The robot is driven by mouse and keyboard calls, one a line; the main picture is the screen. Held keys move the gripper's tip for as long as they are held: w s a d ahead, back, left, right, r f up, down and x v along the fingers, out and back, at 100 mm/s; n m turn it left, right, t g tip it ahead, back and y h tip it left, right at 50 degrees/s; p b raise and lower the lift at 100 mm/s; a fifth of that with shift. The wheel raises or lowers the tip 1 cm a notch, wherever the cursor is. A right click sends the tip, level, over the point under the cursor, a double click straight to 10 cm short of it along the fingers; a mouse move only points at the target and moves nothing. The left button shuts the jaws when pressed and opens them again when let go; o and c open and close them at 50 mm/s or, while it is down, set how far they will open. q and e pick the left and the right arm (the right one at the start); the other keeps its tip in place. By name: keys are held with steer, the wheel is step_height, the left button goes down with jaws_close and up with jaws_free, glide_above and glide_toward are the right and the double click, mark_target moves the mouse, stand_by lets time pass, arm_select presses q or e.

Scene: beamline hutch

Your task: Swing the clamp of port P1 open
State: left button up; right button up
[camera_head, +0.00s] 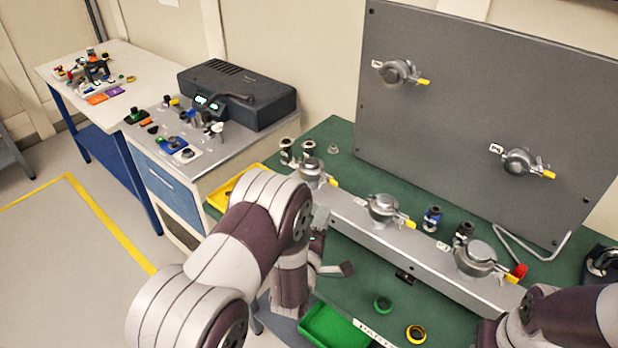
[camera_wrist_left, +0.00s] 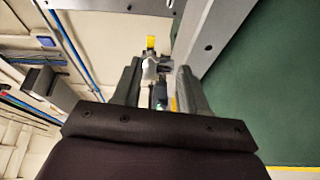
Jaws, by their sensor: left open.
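Three grey round port clamps with yellow-tipped levers sit on the metal rail: a left one (camera_head: 312,170), a middle one (camera_head: 384,208) and a right one (camera_head: 475,257). Two more are on the upright panel, an upper one (camera_head: 398,72) and a lower one (camera_head: 520,161). Their small labels are too small to read, so I cannot tell which is P1. My left gripper (camera_wrist_left: 158,72) is open; in the head view my own arm mostly hides it, near the left end of the rail. Between its fingers in the wrist view shows a grey fitting with a yellow tab (camera_wrist_left: 151,43). My right gripper is out of view.
The grey panel (camera_head: 460,110) stands behind the green bench. A green tray (camera_head: 330,328), a green ring (camera_head: 383,303) and a yellow ring (camera_head: 416,334) lie in front of the rail. Blue and black fittings (camera_head: 432,216) stand behind it. A red-tipped part (camera_head: 519,271) is at right.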

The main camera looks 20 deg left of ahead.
mark_target(333, 184)
arm_select(q)
steer(key=shift+n+t, duration=0.4)
steer(key=shift+n, duration=0.1)
steer(key=w+p, duration=0.1)
steer(key=w, duration=0.6)
steer(key=w+a+p, duration=0.1)
steer(key=w, duration=0.3)
steer(key=shift+r+p, duration=0.3)
steer(key=shift+r, duration=0.1)
steer(key=shift+w+f, duration=0.1)
steer(key=shift+w, duration=0.4)
jaws_close()
